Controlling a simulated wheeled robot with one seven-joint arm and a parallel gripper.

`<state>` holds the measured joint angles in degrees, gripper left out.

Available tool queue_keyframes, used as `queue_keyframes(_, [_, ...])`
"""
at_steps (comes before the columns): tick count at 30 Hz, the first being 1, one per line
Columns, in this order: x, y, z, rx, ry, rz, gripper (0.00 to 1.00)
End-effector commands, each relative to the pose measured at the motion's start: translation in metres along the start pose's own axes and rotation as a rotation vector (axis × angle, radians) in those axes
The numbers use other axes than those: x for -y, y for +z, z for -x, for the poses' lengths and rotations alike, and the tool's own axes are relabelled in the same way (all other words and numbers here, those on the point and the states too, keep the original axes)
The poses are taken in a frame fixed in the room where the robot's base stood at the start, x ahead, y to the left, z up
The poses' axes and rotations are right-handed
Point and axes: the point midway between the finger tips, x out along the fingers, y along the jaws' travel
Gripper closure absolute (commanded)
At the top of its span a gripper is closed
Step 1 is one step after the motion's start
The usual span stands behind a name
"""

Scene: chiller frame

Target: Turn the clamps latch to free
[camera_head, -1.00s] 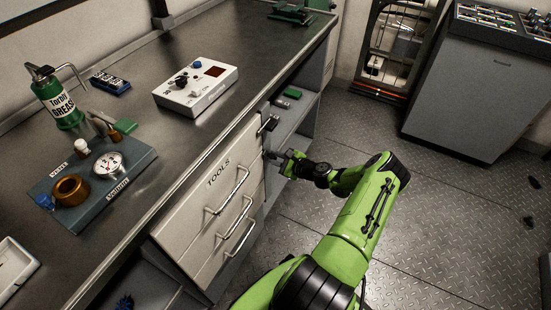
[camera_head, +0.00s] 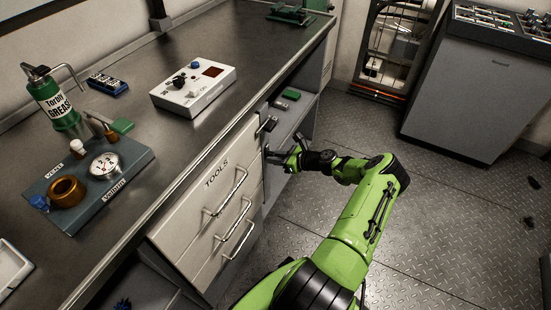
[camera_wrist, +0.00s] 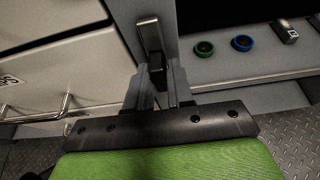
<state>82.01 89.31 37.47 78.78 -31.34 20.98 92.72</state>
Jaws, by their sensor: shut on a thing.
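The clamp latch (camera_wrist: 151,36) is a dark, narrow lever on the grey upright beside the white drawers. In the wrist view its upper part shows above my fingers, and its lower end runs down between them. My gripper (camera_wrist: 160,78) is shut on the latch. In the head view my gripper (camera_head: 276,155) is at the right edge of the drawer unit, against the upright. There the held latch is mostly hidden by the fingers. Another dark latch-like fitting (camera_head: 268,123) sits just above, near the bench top edge.
White drawers labelled TOOLS (camera_head: 213,190), with protruding handles, lie left of my gripper. The bench top (camera_head: 140,120) is above.

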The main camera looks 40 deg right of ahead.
Motion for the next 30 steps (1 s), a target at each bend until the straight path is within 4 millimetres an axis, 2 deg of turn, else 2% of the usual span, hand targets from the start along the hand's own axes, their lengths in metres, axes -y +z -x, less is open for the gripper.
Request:
queue_keyframes(11, [0.0, 0.001, 0.0, 0.002, 0.0, -0.003, 1.0])
queue_keyframes(12, [0.0, 0.001, 0.0, 0.002, 0.0, -0.003, 0.74])
queue_keyframes(15, [0.0, 0.001, 0.0, 0.002, 0.0, -0.002, 0.58])
queue_keyframes(25, [0.001, 0.001, 0.005, 0.0, -0.001, -0.003, 0.57])
queue_keyframes(28, [0.001, 0.002, 0.023, 0.0, -0.002, -0.004, 0.57])
queue_keyframes(30, [0.002, 0.003, 0.042, 0.0, -0.005, -0.004, 0.57])
